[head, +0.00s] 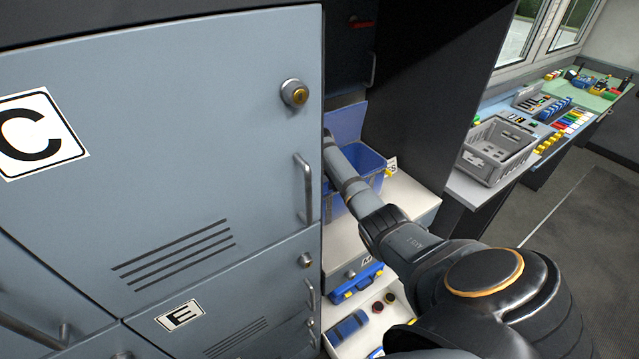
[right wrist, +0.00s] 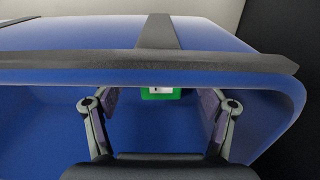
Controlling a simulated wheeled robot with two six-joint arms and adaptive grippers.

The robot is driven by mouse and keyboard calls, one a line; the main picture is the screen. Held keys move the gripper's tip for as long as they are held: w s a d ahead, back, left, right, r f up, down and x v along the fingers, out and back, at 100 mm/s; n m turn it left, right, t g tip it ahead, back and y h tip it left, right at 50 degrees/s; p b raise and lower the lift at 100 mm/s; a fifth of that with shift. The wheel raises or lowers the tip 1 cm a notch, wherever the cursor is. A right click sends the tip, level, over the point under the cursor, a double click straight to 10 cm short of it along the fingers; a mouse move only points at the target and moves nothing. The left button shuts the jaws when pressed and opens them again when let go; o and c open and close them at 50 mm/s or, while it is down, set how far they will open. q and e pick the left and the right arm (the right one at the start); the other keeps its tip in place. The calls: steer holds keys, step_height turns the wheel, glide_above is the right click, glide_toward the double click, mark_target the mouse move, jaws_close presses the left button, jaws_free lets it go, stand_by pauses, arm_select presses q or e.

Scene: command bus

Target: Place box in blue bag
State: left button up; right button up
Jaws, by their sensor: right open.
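The blue bag (head: 372,162) stands open on a white shelf beside the grey cabinet, its flap raised at the back. In the right wrist view, the bag's blue wall with a dark grey rim and strap (right wrist: 158,32) spans the picture. My right gripper (right wrist: 159,103) is open, with its fingers apart at the bag's mouth, below the rim. A green-edged box with a white face (right wrist: 160,95) shows partly between and beyond the fingers, apart from them; the rim hides its upper part. In the head view, my right arm reaches to the bag and the gripper is hidden. My left gripper is out of view.
The grey cabinet door marked C (head: 200,130) stands close on the left. Below the bag is an open drawer with a blue case (head: 355,282) and small items. A grey crate (head: 497,150) sits on the counter at right. Floor at the right is clear.

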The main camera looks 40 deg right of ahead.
step_height(320, 180, up, 9)
steer(key=b, duration=0.1)
steer(key=shift+f, duration=0.15)
stand_by(0.3)
